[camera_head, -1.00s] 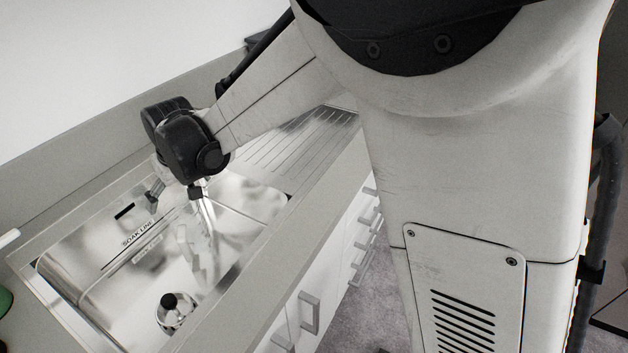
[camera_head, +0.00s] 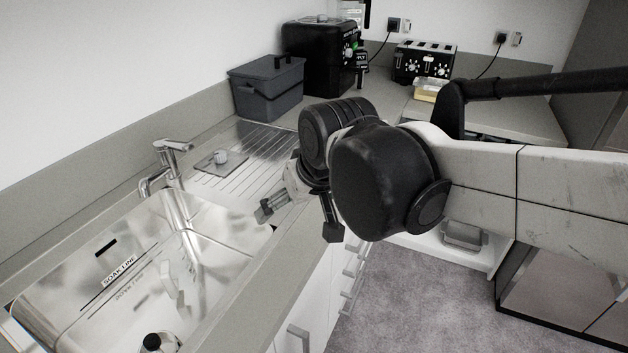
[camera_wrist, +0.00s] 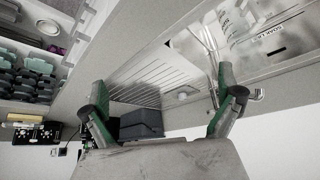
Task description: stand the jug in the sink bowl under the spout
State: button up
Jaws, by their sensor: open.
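A clear see-through jug (camera_head: 172,284) appears to stand upright in the steel sink bowl (camera_head: 70,305); its pale handle shows best and its outline is faint against the steel. The tap (camera_head: 172,180) rises behind the bowl, and I cannot tell whether its spout is directly over the jug. The jug also shows faintly in the wrist view (camera_wrist: 236,28). My gripper (camera_head: 299,222) is open and empty, to the right of the bowl above the counter's front edge, apart from the jug. Its spread fingers show in the wrist view (camera_wrist: 160,85).
The ribbed drainer (camera_head: 245,165) holds a small square plate with a knob (camera_head: 221,159). A grey lidded tub (camera_head: 266,90), a black appliance (camera_head: 318,60) and a toaster (camera_head: 425,63) stand farther along the counter. A dark-topped drain fitting (camera_head: 153,343) sits in the bowl.

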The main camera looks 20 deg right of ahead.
jog(key=s+d+f+m+t+h, duration=0.1)
jog(key=s+d+f+m, duration=0.1)
jog(key=s+d, duration=0.6)
jog(key=shift+s+d+f, duration=0.2)
jog(key=shift+s+f, duration=0.1)
jog(key=shift+s, duration=0.8)
